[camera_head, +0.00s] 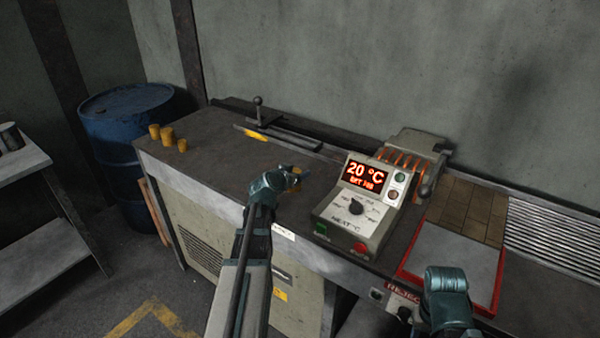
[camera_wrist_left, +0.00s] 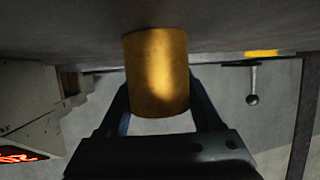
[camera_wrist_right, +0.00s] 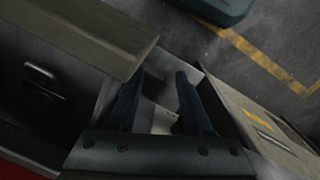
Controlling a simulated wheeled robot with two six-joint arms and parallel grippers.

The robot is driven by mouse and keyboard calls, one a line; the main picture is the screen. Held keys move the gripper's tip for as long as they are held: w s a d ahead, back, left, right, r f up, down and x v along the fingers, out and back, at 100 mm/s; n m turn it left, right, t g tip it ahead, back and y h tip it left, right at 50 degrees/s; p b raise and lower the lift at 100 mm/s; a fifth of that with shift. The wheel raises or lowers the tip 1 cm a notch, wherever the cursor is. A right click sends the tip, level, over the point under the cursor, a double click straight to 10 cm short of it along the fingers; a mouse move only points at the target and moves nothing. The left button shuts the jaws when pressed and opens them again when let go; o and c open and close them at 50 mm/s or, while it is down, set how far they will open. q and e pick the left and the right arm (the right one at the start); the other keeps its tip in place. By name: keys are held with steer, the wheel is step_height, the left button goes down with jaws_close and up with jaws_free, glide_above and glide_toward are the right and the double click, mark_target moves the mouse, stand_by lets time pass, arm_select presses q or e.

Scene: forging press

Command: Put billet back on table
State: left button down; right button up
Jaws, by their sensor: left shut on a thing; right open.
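My left gripper (camera_head: 293,178) is shut on a brass-coloured cylindrical billet (camera_wrist_left: 157,72), seen large in the left wrist view. In the head view the gripper is over the grey table (camera_head: 215,165), left of the control box, and mostly hides the billet. The billet's far end is close to the grey surface in the left wrist view; I cannot tell if they touch. Three other billets (camera_head: 167,135) stand at the table's left end. My right gripper (camera_wrist_right: 158,85) is open and empty; its arm shows at the lower right of the head view, near the red-edged tray.
A control box (camera_head: 365,205) reading 20 °C stands right of my left gripper, with a heater unit (camera_head: 405,160) behind it. A red-edged tray (camera_head: 404,272) lies at the right. A lever (camera_head: 258,110) stands at the table's back. The table's left half has free room.

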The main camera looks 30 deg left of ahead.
arm_select(q)
steer(key=shift+a+r, duration=0.1)
steer(key=shift+f, duration=0.2)
steer(key=shift+c, duration=0.3)
jaws_free()
steer(key=shift+r, duration=0.15)
steer(key=shift+s+r, duration=0.2)
steer(key=shift+s, duration=0.1)
steer(key=p+v, duration=0.4)
steer(key=v, duration=0.7)
steer(key=shift+s+p, duration=0.25)
steer(key=shift+p, duration=0.1)
